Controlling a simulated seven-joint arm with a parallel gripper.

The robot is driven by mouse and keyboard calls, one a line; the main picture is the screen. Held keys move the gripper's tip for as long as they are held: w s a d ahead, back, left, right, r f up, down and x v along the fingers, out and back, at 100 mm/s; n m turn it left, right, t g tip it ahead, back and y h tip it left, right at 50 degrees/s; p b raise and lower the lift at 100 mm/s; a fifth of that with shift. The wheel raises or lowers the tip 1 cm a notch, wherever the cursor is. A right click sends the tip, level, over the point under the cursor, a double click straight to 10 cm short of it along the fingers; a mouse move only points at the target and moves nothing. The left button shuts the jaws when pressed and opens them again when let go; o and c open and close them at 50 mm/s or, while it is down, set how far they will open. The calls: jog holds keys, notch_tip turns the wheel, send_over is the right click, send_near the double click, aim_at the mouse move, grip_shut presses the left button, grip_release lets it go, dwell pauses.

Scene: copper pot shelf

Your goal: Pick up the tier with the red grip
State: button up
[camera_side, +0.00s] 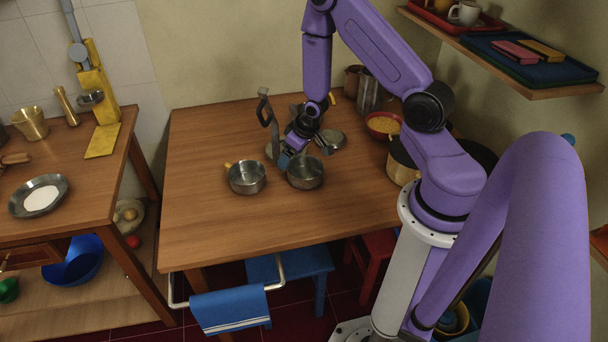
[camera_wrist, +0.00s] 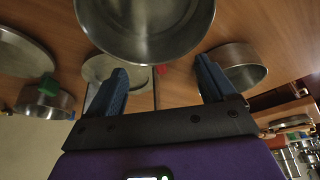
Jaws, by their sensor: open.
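A round metal tier (camera_side: 305,174) stands on the wooden table just below my gripper (camera_side: 302,155). In the wrist view, this tier (camera_wrist: 145,30) fills the top middle. A small red piece (camera_wrist: 161,70) shows at its near rim, between my fingers; it looks like its grip. My gripper (camera_wrist: 161,82) is open, with its blue fingers apart on either side of the red piece and nothing held. Another tier (camera_side: 247,178) with a yellow grip stands to the left. A tier with a green grip (camera_wrist: 48,88) shows at left in the wrist view.
An upright metal carrier handle (camera_side: 267,110) stands close behind my gripper. A red bowl (camera_side: 383,124) and pots (camera_side: 401,164) stand at right. The table's front left is clear.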

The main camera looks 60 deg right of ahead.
jog(key=shift+x, duration=1.2)
grip_shut()
